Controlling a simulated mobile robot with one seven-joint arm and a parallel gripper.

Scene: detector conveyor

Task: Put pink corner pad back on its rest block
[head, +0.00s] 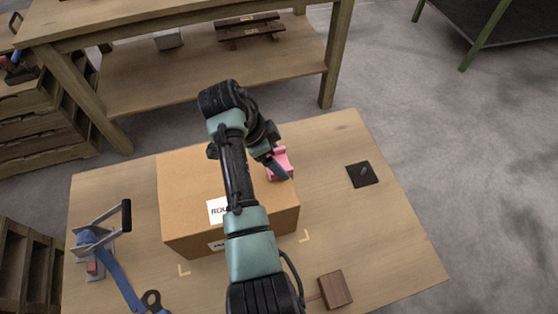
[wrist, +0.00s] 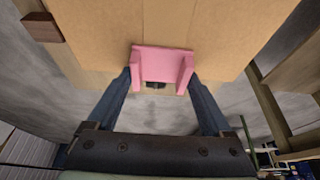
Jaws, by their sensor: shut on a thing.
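The pink corner pad (head: 281,161) is at the right edge of the cardboard box (head: 190,190). My gripper (head: 279,170) is shut on it. In the wrist view the pink pad (wrist: 162,62) sits between my two blue fingers, overlapping the box edge; I cannot tell whether it touches the box. A brown wooden block (head: 335,289), likely the rest block, stands bare at the front of the table, right of my arm. A brown block (wrist: 42,28) also shows at the upper left of the wrist view.
A blue strap (head: 122,284) and a strapping tool (head: 100,235) with a black handle lie on the table's left. A black square plate (head: 361,174) lies at the right. The tabletop (head: 385,240) between the plate and the wooden block is clear. A wooden bench (head: 180,80) stands behind.

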